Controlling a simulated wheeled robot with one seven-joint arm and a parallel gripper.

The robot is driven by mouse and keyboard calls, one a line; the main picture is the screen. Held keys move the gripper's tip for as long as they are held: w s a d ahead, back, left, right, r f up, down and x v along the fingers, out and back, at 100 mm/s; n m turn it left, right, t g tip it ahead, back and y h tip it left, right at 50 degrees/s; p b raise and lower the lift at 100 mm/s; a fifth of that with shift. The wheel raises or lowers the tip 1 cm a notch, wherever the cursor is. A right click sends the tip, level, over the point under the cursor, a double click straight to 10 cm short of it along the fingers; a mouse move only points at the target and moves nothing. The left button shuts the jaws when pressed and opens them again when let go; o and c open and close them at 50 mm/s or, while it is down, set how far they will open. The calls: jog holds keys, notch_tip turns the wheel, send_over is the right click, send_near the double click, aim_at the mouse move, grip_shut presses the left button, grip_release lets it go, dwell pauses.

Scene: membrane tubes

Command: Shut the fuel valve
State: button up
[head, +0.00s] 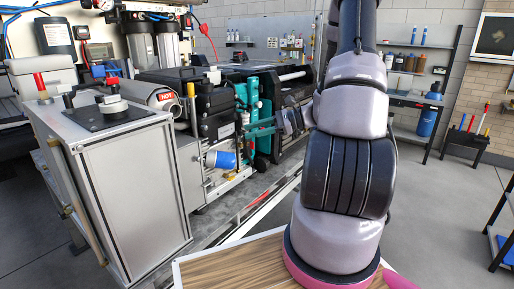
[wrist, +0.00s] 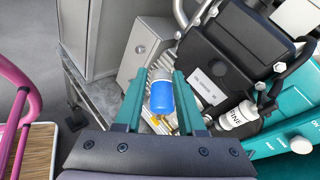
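My gripper (wrist: 161,72) is open in the wrist view, with its two teal fingers spread apart and nothing seen held between them. A blue canister with a pale top (wrist: 162,97) shows between the fingers, seemingly beyond them. The blue canister (head: 222,160) also shows low on the machine's side in the head view. I cannot tell for certain which part is the fuel valve. Small yellow parts (head: 245,154) are beside the canister; a red-handled part (head: 40,84) stands on the grey cabinet.
The grey cabinet (head: 130,205) stands at the left of the machine (head: 210,105). A wooden top (head: 235,268) is at the front. Open floor (head: 440,220) lies to the right.

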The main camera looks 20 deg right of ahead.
jog(key=w+d+f+m+t, duration=0.2)
jog(key=d+f+m+t, duration=0.2)
jog(key=d+f+m, duration=0.1)
jog(key=m+t+h, duration=0.4)
jog(key=m+t, duration=0.1)
jog(key=m, duration=0.1)
send_near(251, 145)
jog(key=x, duration=0.7)
jog(key=shift+w, duration=0.2)
jog(key=shift+c, duration=0.3)
grip_shut()
